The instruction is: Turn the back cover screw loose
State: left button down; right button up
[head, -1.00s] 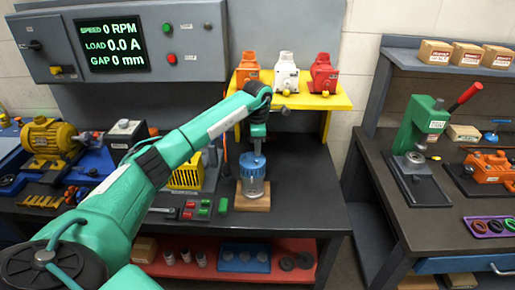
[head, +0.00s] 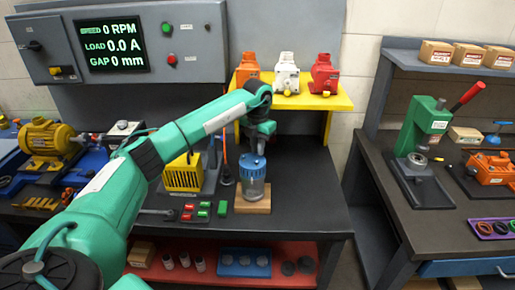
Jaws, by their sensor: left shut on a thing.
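A motor with a blue back cover (head: 252,163) and a clear, greyish body (head: 251,187) stands upright on a wooden block (head: 252,206) on the dark bench. My left gripper (head: 257,148) comes down from above onto the top of the blue cover. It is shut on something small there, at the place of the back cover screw. The screw itself is hidden by the fingers. My right gripper is not in view.
A yellow cage-like box (head: 183,177) and red and green blocks (head: 203,209) lie left of the motor. A yellow shelf (head: 298,102) with orange, white and red motors stands behind. The bench right of the motor is clear. The wall display (head: 112,46) reads 0 RPM.

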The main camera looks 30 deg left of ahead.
pick_arm(q)
jog(key=n, duration=0.6)
jog(key=shift+f, duration=0.1)
jog(key=n, duration=0.6)
jog(key=shift+s+n, duration=0.15)
jog(key=shift+n, duration=0.25)
jog(key=n, duration=0.6)
jog(key=shift+f, duration=0.15)
jog(key=n, duration=0.6)
jog(key=shift+s, duration=0.1)
jog(key=shift+f+n, duration=0.1)
jog(key=shift+n, duration=0.2)
jog(key=c, duration=1.4)
grip_release()
jog(key=shift+r, duration=0.2)
